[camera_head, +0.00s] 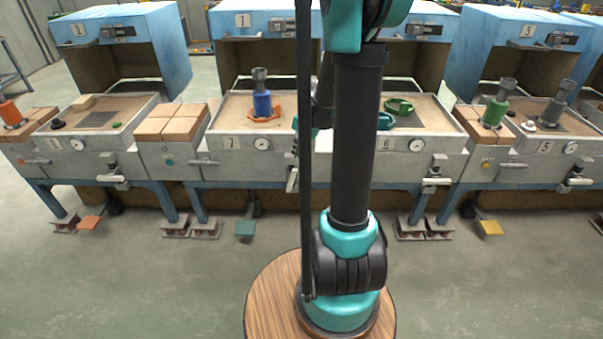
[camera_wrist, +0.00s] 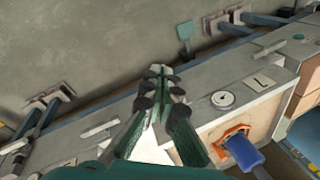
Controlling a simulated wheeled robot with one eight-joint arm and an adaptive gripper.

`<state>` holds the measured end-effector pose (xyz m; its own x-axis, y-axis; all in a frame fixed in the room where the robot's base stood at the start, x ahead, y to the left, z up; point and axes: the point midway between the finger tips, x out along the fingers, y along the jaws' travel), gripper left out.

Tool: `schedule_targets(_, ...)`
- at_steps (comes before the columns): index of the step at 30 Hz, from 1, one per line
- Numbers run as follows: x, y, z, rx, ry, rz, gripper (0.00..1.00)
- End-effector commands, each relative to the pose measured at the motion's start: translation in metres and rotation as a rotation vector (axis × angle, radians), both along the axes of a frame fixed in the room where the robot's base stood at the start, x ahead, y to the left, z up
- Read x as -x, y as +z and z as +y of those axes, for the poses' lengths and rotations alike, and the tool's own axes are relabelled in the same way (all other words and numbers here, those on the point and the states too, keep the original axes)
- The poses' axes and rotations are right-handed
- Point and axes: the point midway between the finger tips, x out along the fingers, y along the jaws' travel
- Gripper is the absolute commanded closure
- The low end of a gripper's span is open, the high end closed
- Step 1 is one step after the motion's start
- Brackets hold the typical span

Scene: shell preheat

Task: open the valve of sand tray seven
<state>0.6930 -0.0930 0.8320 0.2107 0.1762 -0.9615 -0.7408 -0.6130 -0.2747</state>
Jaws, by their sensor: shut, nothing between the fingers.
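Sand tray seven (camera_head: 220,125) carries the plate "7" (camera_head: 232,143) and a round gauge (camera_head: 261,143). Its valve (camera_head: 292,180), right of the gauge, has a pale handle that looks steeply upright, partly behind my arm. In the wrist view, the gauge (camera_wrist: 223,98) and plate (camera_wrist: 262,82) lie right of my gripper (camera_wrist: 160,72). My gripper is shut and empty, its tips over the tray's front edge. A pale piece shows between the finger bases; I cannot tell if it is the valve handle. My arm hides the gripper in the head view.
An orange ring with a blue cylinder (camera_head: 262,104) stands on tray seven. Tan bricks (camera_head: 170,122) sit to its left. Tray six (camera_head: 437,122), on the right, has a horizontal valve handle (camera_head: 436,181). Foot pedals (camera_head: 245,229) lie below. The front floor is clear.

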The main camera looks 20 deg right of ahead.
Motion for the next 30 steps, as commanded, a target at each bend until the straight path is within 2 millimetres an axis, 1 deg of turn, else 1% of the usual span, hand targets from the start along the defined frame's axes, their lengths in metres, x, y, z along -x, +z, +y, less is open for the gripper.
schedule_targets(1, -0.017, -0.006, -0.01, -0.028, -0.058, 0.017, 1.0)
schedule_targets(6, -0.06, -0.031, -0.037, -0.121, -0.248, 0.084, 1.0)
schedule_targets(11, -0.097, -0.061, -0.065, -0.207, -0.421, 0.149, 1.0)
schedule_targets(15, -0.123, -0.092, -0.092, -0.279, -0.57, 0.21, 1.0)
schedule_targets(18, -0.139, -0.117, -0.111, -0.33, -0.673, 0.255, 1.0)
schedule_targets(21, -0.151, -0.141, -0.129, -0.375, -0.765, 0.298, 1.0)
schedule_targets(24, -0.158, -0.16, -0.142, -0.411, -0.837, 0.332, 1.0)
schedule_targets(27, -0.162, -0.174, -0.151, -0.434, -0.886, 0.357, 1.0)
schedule_targets(30, -0.163, -0.181, -0.155, -0.446, -0.91, 0.37, 1.0)
